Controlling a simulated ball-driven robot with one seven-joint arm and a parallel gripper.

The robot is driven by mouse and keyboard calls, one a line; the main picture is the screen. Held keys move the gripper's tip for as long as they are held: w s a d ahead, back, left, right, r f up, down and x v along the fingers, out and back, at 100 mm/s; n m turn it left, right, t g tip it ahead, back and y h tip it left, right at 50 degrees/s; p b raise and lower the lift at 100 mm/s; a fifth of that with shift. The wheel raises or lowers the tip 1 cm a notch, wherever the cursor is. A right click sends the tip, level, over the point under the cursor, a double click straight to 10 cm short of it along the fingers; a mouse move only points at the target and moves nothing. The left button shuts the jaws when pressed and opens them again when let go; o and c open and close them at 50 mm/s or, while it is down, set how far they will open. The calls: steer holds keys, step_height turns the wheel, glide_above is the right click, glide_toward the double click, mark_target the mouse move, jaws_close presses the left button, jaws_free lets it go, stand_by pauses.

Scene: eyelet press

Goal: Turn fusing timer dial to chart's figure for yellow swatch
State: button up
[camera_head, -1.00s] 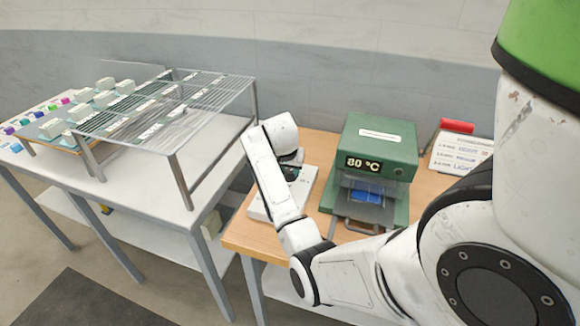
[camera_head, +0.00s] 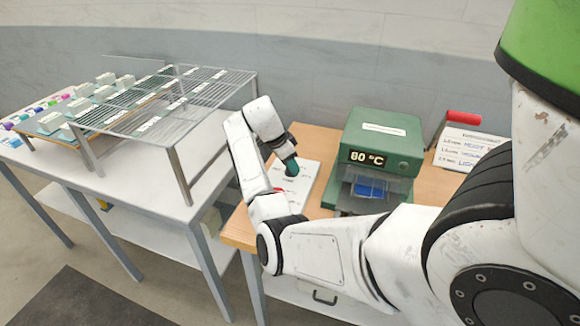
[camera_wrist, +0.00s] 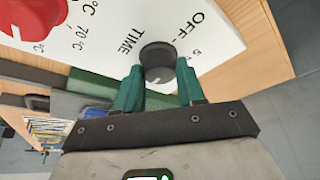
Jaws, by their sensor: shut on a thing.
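The black timer dial (camera_wrist: 158,57) sits on a white panel (camera_wrist: 210,28) marked TIME and OFF in the wrist view. My gripper (camera_wrist: 158,84) is shut on the dial, one green finger at each side. My fingers hide part of the scale, so I cannot read the dial's setting. In the head view my gripper (camera_head: 291,165) is over the white panel (camera_head: 309,176), left of the green press. A chart card (camera_head: 460,146) stands right of the press with several printed lines, too small to read surely. I cannot make out a yellow swatch.
A red knob (camera_wrist: 28,18) with °C marks shares the panel. The green press (camera_head: 380,138) shows 80 °C and has a blue piece (camera_head: 370,188) in its opening. A wire rack (camera_head: 165,100) stands on the white table at left. My arm crosses the bench front.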

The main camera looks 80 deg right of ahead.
steer(key=shift+m, duration=0.4)
steer(key=o, duration=1)
steer(key=shift+w, duration=0.1)
steer(key=b+v, duration=0.1)
steer(key=v, duration=0.9)
steer(key=shift+w+r+b, duration=0.15)
steer(key=shift+r+b, duration=0.2)
steer(key=shift+r, duration=0.05)
